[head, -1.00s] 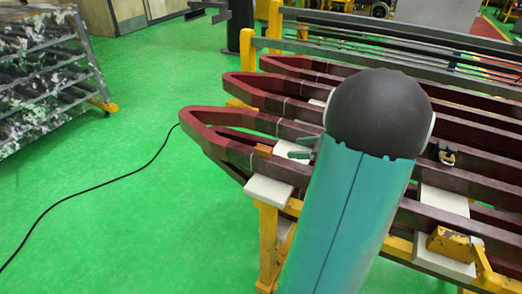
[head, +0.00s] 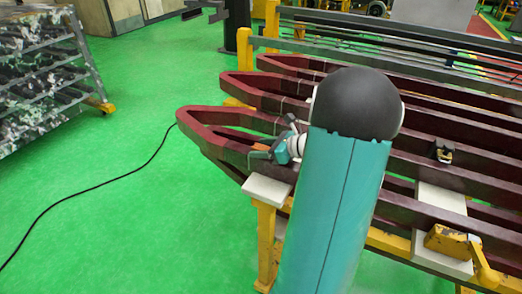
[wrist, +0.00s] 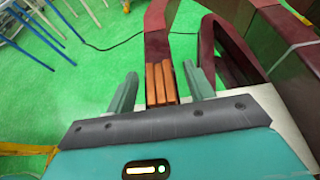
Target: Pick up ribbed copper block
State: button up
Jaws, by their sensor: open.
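The ribbed copper block (wrist: 161,83) shows in the wrist view as upright orange-brown ribs. It rests on or against a dark red coil bar (wrist: 158,47). My gripper (wrist: 161,70) is open, with one grey-green finger on each side of the block and a gap visible to each. In the head view my gripper (head: 262,153) is at the near coil's left end. Only a small orange part of the block (head: 259,147) shows there, mostly hidden by the fingers.
Several long dark red coils (head: 225,120) lie on a yellow stand (head: 266,240) with white pads (head: 267,190). A yellow clamp (head: 450,242) sits at right. A rack (head: 45,75) stands at the far left. A black cable (head: 90,197) crosses the open green floor.

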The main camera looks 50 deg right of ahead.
grip_shut()
